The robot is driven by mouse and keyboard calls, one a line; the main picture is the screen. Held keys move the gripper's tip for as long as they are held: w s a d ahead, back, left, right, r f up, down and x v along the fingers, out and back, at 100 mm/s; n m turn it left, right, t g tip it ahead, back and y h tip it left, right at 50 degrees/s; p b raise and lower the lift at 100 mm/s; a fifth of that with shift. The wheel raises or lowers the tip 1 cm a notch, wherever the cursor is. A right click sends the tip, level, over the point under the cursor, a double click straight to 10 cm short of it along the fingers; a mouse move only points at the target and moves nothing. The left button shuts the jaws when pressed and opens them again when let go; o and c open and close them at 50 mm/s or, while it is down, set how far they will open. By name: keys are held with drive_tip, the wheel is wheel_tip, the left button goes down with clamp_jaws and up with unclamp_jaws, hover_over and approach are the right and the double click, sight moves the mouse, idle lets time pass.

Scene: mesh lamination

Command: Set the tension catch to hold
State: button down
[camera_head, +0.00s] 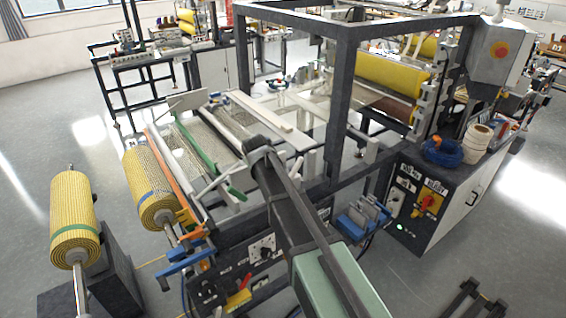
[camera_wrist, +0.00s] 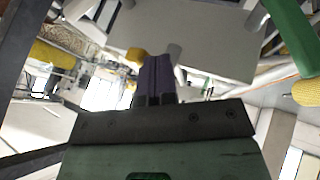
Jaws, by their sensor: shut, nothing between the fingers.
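I cannot tell for certain which part is the tension catch. The machine's front panel carries a black knob on a white plate (camera_head: 262,247) and a small red lever (camera_head: 244,281) beside a yellow part (camera_head: 238,298). Blue clamp-like parts (camera_head: 185,262) sit at the panel's left end, by the shaft of the yellow mesh roll (camera_head: 150,185). My gripper (camera_wrist: 156,62) is shut and empty in the wrist view, its dark fingers together in front of a pale panel (camera_wrist: 205,35). Its fingertips are not clear in the head view, and no contact shows.
A green bar (camera_head: 197,146) and an orange bar (camera_head: 170,170) run along the web bed. A dark upright frame (camera_head: 340,105) stands behind. Another yellow roll (camera_head: 75,205) stands at far left. A cabinet with a red-yellow switch (camera_head: 428,203) is at right. Floor at lower right is partly open.

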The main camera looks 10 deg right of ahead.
drive_tip(key=shift+w+d, duration=0.3)
drive_tip(key=shift+d, duration=0.65)
drive_tip(key=s+f+p+v, duration=0.1)
drive_tip(key=s+p+v, duration=0.1)
drive_tip(key=p+v, duration=0.6)
drive_tip(key=v, duration=0.4)
drive_tip(key=shift+s+f, duration=0.2)
